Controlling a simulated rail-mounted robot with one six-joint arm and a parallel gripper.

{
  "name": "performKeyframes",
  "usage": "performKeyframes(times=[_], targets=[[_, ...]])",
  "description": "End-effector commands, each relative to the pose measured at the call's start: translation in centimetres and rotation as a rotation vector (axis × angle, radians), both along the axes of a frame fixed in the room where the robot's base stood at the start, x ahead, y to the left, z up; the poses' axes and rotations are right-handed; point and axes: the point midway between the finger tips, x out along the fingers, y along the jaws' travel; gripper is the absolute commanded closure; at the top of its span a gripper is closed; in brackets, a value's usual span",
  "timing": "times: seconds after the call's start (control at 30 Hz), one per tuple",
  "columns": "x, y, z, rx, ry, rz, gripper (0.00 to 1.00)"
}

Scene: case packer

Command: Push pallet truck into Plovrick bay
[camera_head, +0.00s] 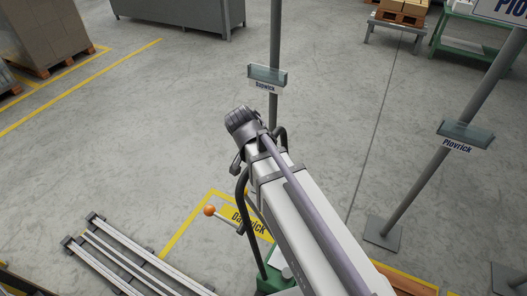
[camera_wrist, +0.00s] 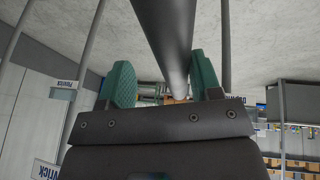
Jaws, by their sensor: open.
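A green base (camera_head: 275,281) with a black upright tube (camera_head: 254,235) shows beside and behind my arm; it may be the pallet truck, but the arm hides most of it. The Plovrick sign (camera_head: 458,143) is on a grey post at the right. A Dapwick sign (camera_head: 266,86) is on the post at the centre, and a yellow Dapwick floor mark (camera_head: 246,221) lies below it. My gripper (camera_wrist: 165,85) is open, with green fingers apart. A dark round bar (camera_wrist: 172,35) shows between them in the wrist view; I cannot tell whether they touch it.
An orange knob (camera_head: 209,210) sticks out left of the black tube. Grey rails (camera_head: 130,255) lie at the lower left. Two posts stand on the floor, the right one on a base plate (camera_head: 382,234). Open concrete lies left of centre and between the posts.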

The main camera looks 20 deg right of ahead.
Motion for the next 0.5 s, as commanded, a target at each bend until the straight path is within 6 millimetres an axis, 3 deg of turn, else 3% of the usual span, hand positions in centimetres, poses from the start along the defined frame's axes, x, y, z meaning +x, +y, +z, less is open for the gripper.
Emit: performKeyframes(times=[0.37, 0.5], targets=[[0.0, 0.0, 0.2, -0.001, -0.001, -0.001, 0.47], [-0.2, 0.5, 1.8, -0.001, 0.0, 0.0, 0.47]])
